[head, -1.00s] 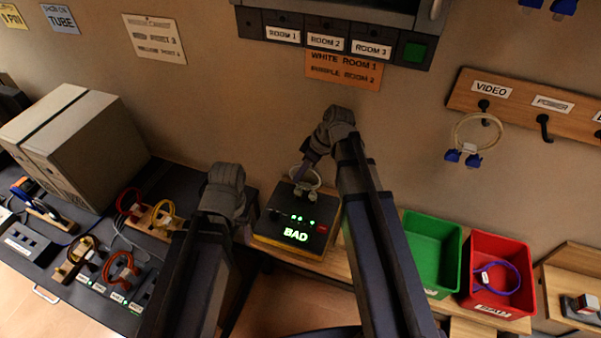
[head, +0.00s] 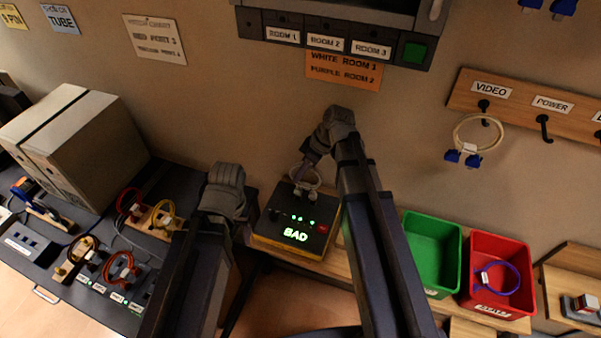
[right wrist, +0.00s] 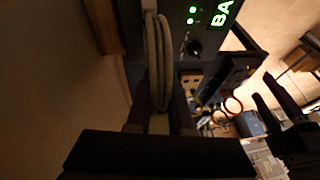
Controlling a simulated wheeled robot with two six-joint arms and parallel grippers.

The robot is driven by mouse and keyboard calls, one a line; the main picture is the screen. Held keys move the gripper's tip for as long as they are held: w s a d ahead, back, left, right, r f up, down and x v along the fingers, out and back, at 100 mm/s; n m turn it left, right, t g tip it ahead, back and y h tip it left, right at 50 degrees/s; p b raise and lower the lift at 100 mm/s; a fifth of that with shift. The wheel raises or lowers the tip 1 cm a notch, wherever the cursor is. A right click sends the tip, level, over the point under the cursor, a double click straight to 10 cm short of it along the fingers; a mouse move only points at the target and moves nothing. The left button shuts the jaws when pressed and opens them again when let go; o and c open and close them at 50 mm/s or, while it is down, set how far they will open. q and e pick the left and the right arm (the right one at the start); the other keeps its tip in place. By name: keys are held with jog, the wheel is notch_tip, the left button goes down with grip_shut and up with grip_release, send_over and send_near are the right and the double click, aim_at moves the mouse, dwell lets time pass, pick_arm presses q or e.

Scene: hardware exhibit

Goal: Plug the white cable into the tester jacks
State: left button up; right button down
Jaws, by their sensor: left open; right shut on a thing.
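The tester (head: 272,238) is a dark box with a yellow base, green lights and a glowing "BAD" sign. It also shows in the right wrist view (right wrist: 208,40). My right gripper (head: 304,174) is at the tester's far edge, shut on the coiled white cable (head: 318,181). In the right wrist view the white cable (right wrist: 158,60) stands between its fingers. The cable's pale plug ends are at the tester's far top side; I cannot tell whether they are seated in the jacks. My left gripper (head: 243,230) is open and empty, beside the tester's left side.
A green bin (head: 432,250) and a red bin (head: 507,262) with a purple cable (head: 497,278) stand right of the tester. Another white cable with blue plugs (head: 476,130) hangs under "VIDEO". Coloured cables lie on the dark bench (head: 60,292) at left.

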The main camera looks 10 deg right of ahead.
jog(key=shift+f+b, duration=1.05)
jog(key=shift+f, duration=0.05)
dwell(2.1)
jog(key=shift+c, duration=0.5)
grip_release()
dwell(0.5)
jog(key=shift+r, duration=0.1)
jog(key=shift+p+v, duration=3.45)
jog(key=shift+v, duration=0.3)
